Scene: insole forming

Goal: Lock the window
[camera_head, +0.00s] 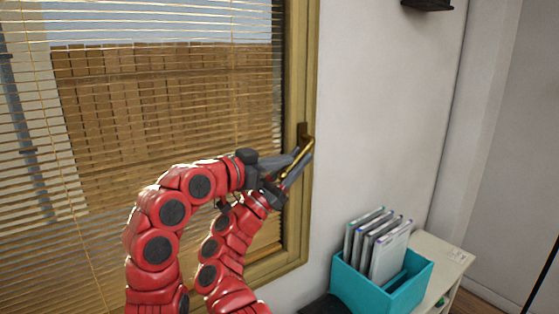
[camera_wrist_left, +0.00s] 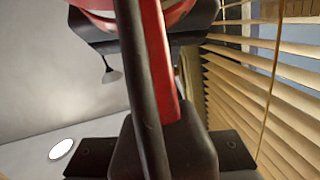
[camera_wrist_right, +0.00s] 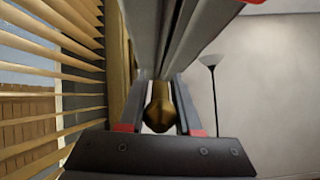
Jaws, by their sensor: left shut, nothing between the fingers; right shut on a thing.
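The window (camera_head: 295,80) has a yellow-brown frame and stands behind lowered slatted blinds. Its brass handle (camera_head: 307,142) is on the right side of the frame and slants down to the left. My right gripper (camera_head: 297,163) is shut on the handle, with a grey finger on each side. The right wrist view shows the rounded brass end of the handle (camera_wrist_right: 160,108) between the fingers. My left gripper (camera_wrist_left: 158,90) is shut and empty, close beside the right one near the frame. The two arms overlap in the head view, and the left fingertips are hard to make out there.
A teal box (camera_head: 385,292) with several upright cases stands on a white cabinet (camera_head: 445,252) at the lower right. The blinds (camera_head: 130,120) hang close to both arms. A floor lamp (camera_wrist_right: 210,60) shows in the right wrist view.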

